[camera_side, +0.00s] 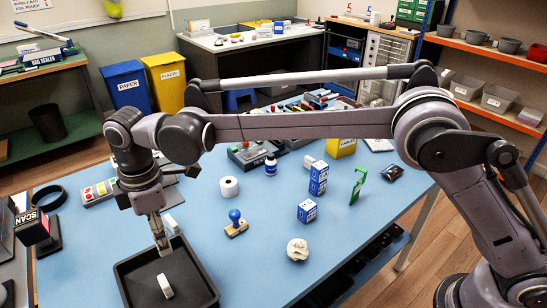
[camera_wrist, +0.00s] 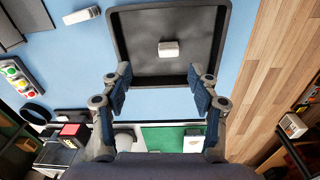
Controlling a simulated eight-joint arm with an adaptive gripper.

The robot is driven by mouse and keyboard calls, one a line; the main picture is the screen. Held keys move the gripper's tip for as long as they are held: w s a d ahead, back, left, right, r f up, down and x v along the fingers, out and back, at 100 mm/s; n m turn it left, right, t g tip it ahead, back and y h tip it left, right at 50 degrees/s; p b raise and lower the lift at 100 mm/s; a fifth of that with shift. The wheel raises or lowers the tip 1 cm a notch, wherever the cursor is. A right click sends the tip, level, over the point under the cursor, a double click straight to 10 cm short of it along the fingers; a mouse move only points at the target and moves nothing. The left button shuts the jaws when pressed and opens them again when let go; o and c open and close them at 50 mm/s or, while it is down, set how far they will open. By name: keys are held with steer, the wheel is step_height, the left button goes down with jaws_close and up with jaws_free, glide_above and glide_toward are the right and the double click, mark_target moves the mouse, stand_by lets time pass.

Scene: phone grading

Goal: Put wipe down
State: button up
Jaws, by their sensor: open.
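My gripper (camera_wrist: 158,80) is open, with nothing between its fingers in the wrist view. In the side view my gripper (camera_side: 161,243) points down above the black tray (camera_side: 205,290), which also shows in the wrist view (camera_wrist: 122,40). A small white block (camera_side: 165,286) lies on the tray floor, apart from the fingers; the wrist view shows it too (camera_wrist: 168,48). A crumpled white wad (camera_side: 297,249) lies on the blue table to the right. I cannot tell from looks which white thing is the wipe.
Another white block (camera_side: 172,223) lies on the table behind the tray. A blue-knobbed stamp (camera_side: 236,223), a white roll (camera_side: 228,187) and blue boxes (camera_side: 307,211) stand to the right. A scanner (camera_side: 33,228) stands at the left. The table's front right is clear.

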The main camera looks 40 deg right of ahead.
steer(key=s+d+r+m+t, duration=0.1)
steer(key=d+r+m, duration=0.2)
steer(key=d, duration=0.4)
steer(key=s+d+r+m+t+y, duration=0.1)
steer(key=d+r+m, duration=0.15)
steer(key=d, duration=0.55)
steer(key=s+d+r+m+t, duration=0.1)
steer(key=d+r+m, duration=0.15)
steer(key=d, duration=0.45)
steer(key=s+d+f+m+t, duration=0.2)
steer(key=s+d+m, duration=0.2)
steer(key=s+d, duration=0.3)
steer(key=s+d+f+m+t+h, duration=0.1)
steer(key=s+d+f+m, duration=0.2)
steer(key=s+d, duration=0.4)
steer(key=d+m, duration=0.1)
steer(key=d, duration=0.3)
steer(key=shift+f+m+t, duration=0.15)
steer(key=shift+m+t, duration=0.25)
